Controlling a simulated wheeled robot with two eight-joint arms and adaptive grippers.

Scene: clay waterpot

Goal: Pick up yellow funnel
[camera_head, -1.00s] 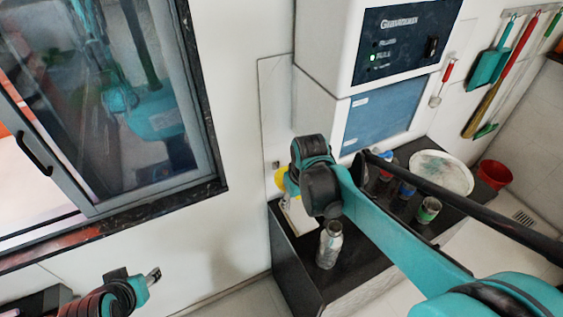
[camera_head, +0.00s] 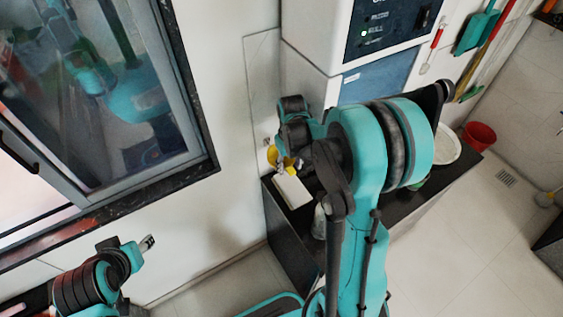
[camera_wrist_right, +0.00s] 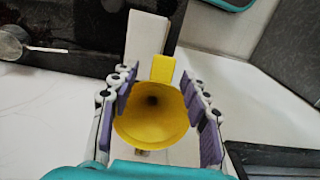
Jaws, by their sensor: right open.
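The yellow funnel (camera_wrist_right: 152,125) shows its wide mouth to my right wrist camera, with a yellow tab at its upper edge. My right gripper (camera_wrist_right: 158,98) is open, with one purple-padded finger on each side of the funnel. I cannot tell whether the pads touch it. In the head view a small part of the funnel (camera_head: 273,156) shows near the wall, partly hidden by my right wrist. My left gripper (camera_head: 148,243) is at the lower left, far from the funnel; its jaw state is unclear.
A white block (camera_head: 291,190) lies on the black counter (camera_head: 277,207), just below the funnel. A white plate (camera_head: 447,148) and a red bucket (camera_head: 479,136) are to the right. The dispenser (camera_head: 318,45) rises behind.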

